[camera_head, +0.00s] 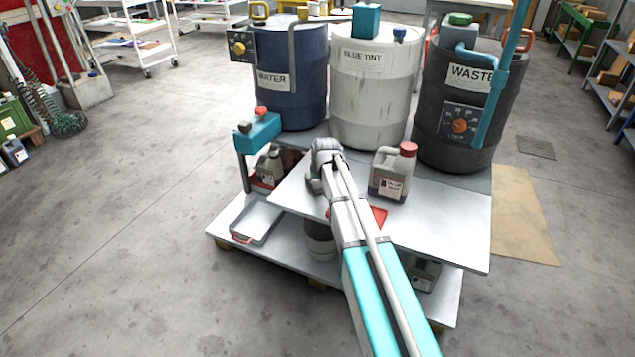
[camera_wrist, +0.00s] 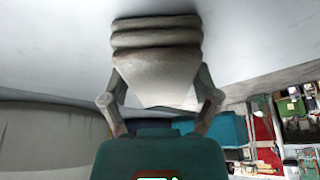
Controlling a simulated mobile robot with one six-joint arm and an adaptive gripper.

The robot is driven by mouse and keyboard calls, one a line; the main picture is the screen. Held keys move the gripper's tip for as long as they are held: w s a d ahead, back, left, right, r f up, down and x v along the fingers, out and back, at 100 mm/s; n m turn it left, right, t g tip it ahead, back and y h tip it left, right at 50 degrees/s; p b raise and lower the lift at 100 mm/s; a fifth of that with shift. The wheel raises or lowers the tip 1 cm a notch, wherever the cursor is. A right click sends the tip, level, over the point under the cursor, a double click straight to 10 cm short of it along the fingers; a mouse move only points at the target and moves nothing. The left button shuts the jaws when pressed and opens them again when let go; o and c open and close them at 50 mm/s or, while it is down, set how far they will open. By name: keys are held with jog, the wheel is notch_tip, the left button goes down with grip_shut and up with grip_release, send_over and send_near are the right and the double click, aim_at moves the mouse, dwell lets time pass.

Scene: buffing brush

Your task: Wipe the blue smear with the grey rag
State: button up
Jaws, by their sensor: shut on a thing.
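The grey rag (camera_wrist: 157,62) is a thick folded pad between the two fingers of my gripper (camera_wrist: 159,100) in the wrist view. My gripper is shut on it. The rag's folded end lies against or very close to a pale flat surface (camera_wrist: 255,50); I cannot tell how firmly it touches. In the head view my wrist is over the left part of the grey worktop (camera_head: 450,237), and the fingers and rag are largely hidden by my arm. I cannot make out the blue smear in either view.
A red-capped jug (camera_head: 391,174) stands right of my wrist. A red item (camera_head: 378,215) is partly behind my arm. The WATER (camera_head: 290,85), BLUE TINT (camera_head: 370,95) and WASTE (camera_head: 462,100) drums stand behind. A metal tray (camera_head: 257,222) lies on the lower deck. The worktop's front right is clear.

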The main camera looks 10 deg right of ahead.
jog(key=shift+r+p, duration=3)
jog(key=shift+p, duration=0.05)
jog(key=shift+r, duration=0.1)
jog(key=shift+r+p, duration=1.45)
jog(key=shift+p, duration=0.05)
